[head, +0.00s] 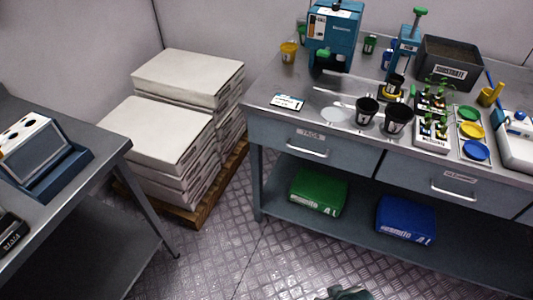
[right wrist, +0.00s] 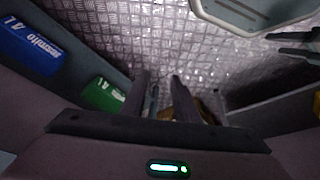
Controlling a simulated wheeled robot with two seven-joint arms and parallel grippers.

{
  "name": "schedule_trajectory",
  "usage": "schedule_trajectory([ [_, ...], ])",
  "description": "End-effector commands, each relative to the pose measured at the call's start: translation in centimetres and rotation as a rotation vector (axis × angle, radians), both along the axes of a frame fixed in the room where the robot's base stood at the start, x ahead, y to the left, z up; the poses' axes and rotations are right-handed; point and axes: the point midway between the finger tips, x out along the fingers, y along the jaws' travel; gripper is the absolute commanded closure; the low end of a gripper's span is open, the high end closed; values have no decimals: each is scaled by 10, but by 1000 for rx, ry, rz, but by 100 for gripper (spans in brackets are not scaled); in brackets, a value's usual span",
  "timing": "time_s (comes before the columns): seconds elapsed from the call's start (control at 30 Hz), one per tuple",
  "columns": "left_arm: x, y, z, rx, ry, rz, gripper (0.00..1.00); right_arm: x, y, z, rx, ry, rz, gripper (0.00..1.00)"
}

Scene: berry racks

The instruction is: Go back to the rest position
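My right gripper (right wrist: 162,82) shows in the right wrist view, pointing down over the patterned metal floor. Its two dark fingers stand apart with nothing between them. Two dark prongs at the right edge of that view look like my left gripper (right wrist: 272,44); they are apart and empty. In the head view neither gripper can be made out; only a small grey-green part, likely mine, shows at the bottom edge.
The right bench (head: 265,122) carries pots, seedling trays and devices; a green box (head: 318,192) and blue box (head: 405,220) lie on its lower shelf. Stacked white slabs (head: 155,130) stand on a pallet (head: 190,216). Another bench (head: 90,150) is at left. The floor (head: 225,255) between is clear.

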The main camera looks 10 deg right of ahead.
Motion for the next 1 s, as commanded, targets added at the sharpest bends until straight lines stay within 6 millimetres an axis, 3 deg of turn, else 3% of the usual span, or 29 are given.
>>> schedule_trajectory([
  [0.3,-1,0,0,0,1,0,36,7,12,-122,19,-36,15,72],
  [0.6,-1,0,0,0,2,0,36,-20,20,-224,40,-79,31,72],
  [0.8,0,0,0,0,1,0,36,-50,21,-271,52,-106,44,72],
  [1.0,0,0,0,0,1,0,36,-68,20,-292,60,-124,50,72],
])
